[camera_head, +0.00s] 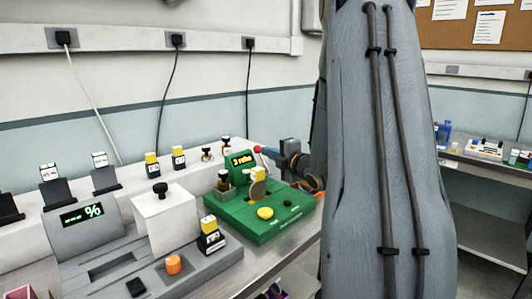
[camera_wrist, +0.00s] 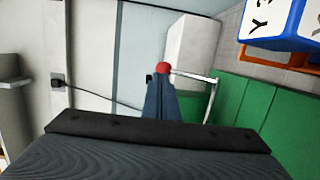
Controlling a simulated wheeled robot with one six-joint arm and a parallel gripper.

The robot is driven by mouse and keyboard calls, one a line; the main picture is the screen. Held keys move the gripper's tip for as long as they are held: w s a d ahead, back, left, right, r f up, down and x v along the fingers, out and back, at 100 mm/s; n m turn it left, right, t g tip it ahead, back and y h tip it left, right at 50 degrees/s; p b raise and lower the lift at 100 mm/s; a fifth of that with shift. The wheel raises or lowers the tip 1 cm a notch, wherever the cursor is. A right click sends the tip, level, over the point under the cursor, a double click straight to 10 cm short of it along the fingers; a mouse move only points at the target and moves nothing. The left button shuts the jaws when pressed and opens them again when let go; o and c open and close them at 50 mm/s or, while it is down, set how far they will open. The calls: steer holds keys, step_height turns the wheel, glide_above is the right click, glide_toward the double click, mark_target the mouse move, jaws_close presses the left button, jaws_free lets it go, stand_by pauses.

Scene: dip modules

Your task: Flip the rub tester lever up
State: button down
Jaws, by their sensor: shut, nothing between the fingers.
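The green rub tester (camera_head: 250,222) stands on the bench, with a lit display (camera_head: 242,160) at its back and a yellow button (camera_head: 265,213) in front. Its lever shows as a thin metal rod (camera_wrist: 195,76) with a red ball (camera_wrist: 163,68) at its end; the red ball is also in the head view (camera_head: 257,149). My gripper (camera_wrist: 161,80) is shut and empty, its blue fingertips right at the red ball. In the head view my gripper (camera_head: 268,153) reaches in from the right. Whether the fingers touch the ball is unclear.
A grey device with a percent display (camera_head: 82,214) stands left of the tester, with a white box (camera_head: 165,218) on it. Small bottles (camera_head: 209,235) stand close by. In the wrist view, a blue-and-white block (camera_wrist: 270,22) sits at upper right.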

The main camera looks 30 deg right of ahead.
steer(key=s+r+b, duration=0.1)
steer(key=s+r, duration=0.1)
steer(key=s, duration=0.9)
steer(key=shift+s+d+r, duration=0.1)
steer(key=shift+r, duration=0.05)
